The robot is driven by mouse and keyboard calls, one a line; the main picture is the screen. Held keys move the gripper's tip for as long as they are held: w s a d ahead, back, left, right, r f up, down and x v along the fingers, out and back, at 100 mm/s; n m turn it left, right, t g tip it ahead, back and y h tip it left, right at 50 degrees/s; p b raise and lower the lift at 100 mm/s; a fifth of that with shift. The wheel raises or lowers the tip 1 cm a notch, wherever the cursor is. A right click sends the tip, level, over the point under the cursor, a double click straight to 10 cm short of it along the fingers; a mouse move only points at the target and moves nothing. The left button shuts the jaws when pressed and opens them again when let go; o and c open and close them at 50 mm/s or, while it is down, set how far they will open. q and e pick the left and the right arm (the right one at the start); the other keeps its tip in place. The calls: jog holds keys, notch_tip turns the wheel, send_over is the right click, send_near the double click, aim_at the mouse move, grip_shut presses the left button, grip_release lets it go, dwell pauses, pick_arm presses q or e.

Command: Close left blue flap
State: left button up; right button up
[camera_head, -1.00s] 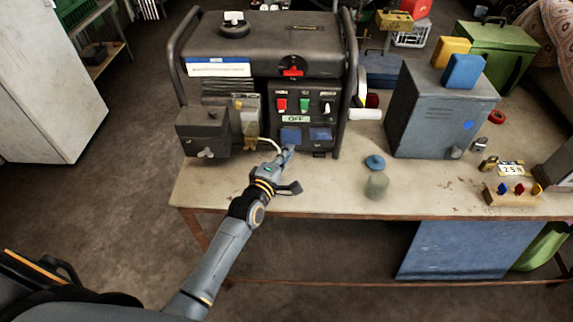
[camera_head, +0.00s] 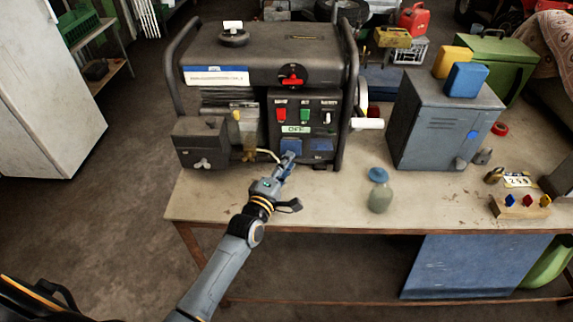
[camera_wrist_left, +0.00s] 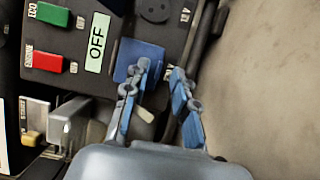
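The generator (camera_head: 262,55) stands on the bench, and its front panel has an OFF label above two blue flaps. The left blue flap (camera_head: 292,145) is partly covered by my left gripper (camera_head: 288,157). The right blue flap (camera_head: 321,145) is beside it and uncovered. In the left wrist view, a blue flap (camera_wrist_left: 134,54) is right of the OFF label, just beyond one fingertip. My left gripper (camera_wrist_left: 161,70) is open, with a narrow gap and nothing between its fingers. Whether it touches the flap I cannot tell. My right gripper is out of view.
Red (camera_head: 281,115) and green (camera_head: 305,115) switches sit above the flaps. A jar with a blue lid (camera_head: 379,197) and a grey metal cabinet (camera_head: 420,130) stand to the right. The bench front (camera_head: 330,210) is mostly clear.

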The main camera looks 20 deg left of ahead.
pick_arm(q)
jog(key=shift+s, duration=0.1)
jog(key=s, duration=0.4)
jog(key=s+a, duration=0.1)
jog(key=s, duration=0.6)
jog(key=shift+s+a, duration=0.15)
jog(key=shift+s, duration=0.25)
jog(key=shift+f, duration=0.15)
